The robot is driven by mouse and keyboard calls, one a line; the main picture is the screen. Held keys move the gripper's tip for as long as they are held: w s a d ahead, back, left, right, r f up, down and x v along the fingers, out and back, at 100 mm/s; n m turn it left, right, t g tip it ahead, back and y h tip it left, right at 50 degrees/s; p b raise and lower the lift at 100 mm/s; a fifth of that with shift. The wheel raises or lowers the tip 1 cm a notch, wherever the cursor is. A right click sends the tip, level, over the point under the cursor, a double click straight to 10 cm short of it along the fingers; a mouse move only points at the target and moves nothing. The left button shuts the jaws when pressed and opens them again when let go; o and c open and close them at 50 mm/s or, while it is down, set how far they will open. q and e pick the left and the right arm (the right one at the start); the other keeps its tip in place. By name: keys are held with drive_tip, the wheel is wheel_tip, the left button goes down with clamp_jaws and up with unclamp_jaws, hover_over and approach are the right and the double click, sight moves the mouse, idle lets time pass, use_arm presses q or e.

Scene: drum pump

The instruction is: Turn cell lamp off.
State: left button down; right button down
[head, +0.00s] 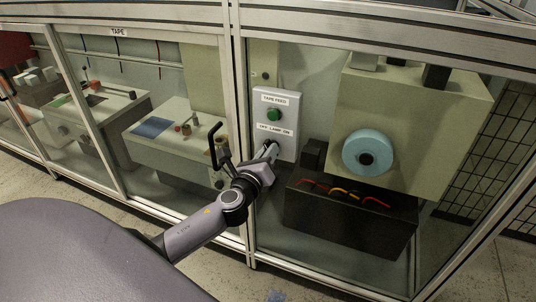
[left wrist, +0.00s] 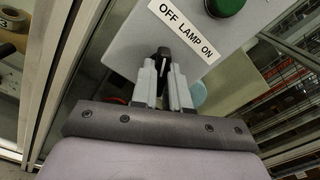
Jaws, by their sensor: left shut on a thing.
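The white control panel (head: 290,104) is on the frame of the glass-fronted cell. Its lower label (head: 275,130) reads OFF LAMP ON, and the label also shows in the left wrist view (left wrist: 184,29). Below that label is a black lamp switch knob (left wrist: 163,58), seen in the left wrist view. My left gripper (head: 270,148) reaches the panel just under the label. In the left wrist view its two grey fingers (left wrist: 162,76) are shut on the knob, one on each side. The fingers partly hide the knob, and I cannot tell which way it points. My right gripper is not in view.
A green button (head: 274,115) under a TAPE FEED label is just above the lamp label. Right of the panel, behind glass, are a beige machine with a blue roll (head: 367,152) and a black box (head: 345,215) with coloured cables. A black door handle (head: 215,145) stands out left of the gripper.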

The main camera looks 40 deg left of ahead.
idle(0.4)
use_arm(q)
drive_tip(key=c, duration=1.1)
unclamp_jaws()
drive_tip(key=shift+s, duration=0.1)
drive_tip(key=shift+v, duration=3.5)
